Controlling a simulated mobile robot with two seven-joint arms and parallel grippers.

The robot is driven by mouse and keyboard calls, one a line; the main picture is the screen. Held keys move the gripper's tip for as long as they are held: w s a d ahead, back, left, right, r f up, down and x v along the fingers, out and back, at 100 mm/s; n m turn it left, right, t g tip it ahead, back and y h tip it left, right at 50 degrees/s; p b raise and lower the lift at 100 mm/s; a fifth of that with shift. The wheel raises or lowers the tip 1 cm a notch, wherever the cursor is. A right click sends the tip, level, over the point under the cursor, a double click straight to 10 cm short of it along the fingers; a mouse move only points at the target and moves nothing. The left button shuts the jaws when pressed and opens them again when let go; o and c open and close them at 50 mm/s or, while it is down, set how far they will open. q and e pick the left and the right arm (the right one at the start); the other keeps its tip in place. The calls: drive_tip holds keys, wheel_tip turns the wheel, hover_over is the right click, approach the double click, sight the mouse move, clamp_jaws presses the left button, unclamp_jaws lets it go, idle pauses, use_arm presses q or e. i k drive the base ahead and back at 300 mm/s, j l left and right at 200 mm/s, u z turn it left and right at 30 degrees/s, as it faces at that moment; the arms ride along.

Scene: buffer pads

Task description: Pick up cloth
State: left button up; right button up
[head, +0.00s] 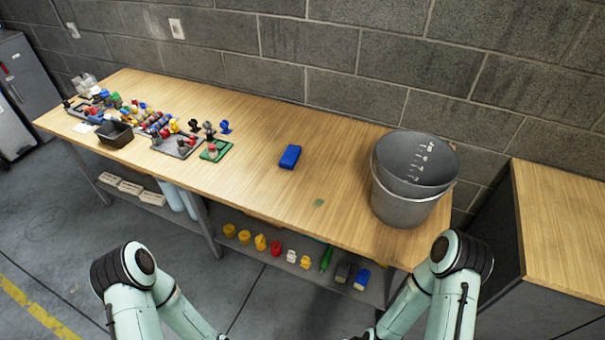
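A folded blue cloth (290,156) lies flat on the middle of the wooden workbench (255,190), apart from other things. It looks like a small thick rectangular pad. My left arm shows at the lower left and my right arm at the lower right, both in front of the bench. Both arms run out of the bottom of the picture, and neither gripper shows. Nothing covers the cloth.
A grey metal bucket (402,207) stands right of the cloth. Several coloured parts and a black bin (115,133) crowd the bench's left end. The lower shelf holds several small items. Bench space around the cloth is clear.

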sight(289, 160)
drive_tip(key=i+j, duration=0.2)
drive_tip(key=j, duration=0.2)
drive_tip(key=i+j+z, duration=0.1)
drive_tip(key=i+j, duration=0.15)
drive_tip(key=j, duration=0.15)
drive_tip(key=i+j, duration=0.2)
drive_tip(key=j, duration=0.2)
drive_tip(key=i+j, duration=0.2)
drive_tip(key=j, duration=0.2)
drive_tip(key=z, duration=0.05)
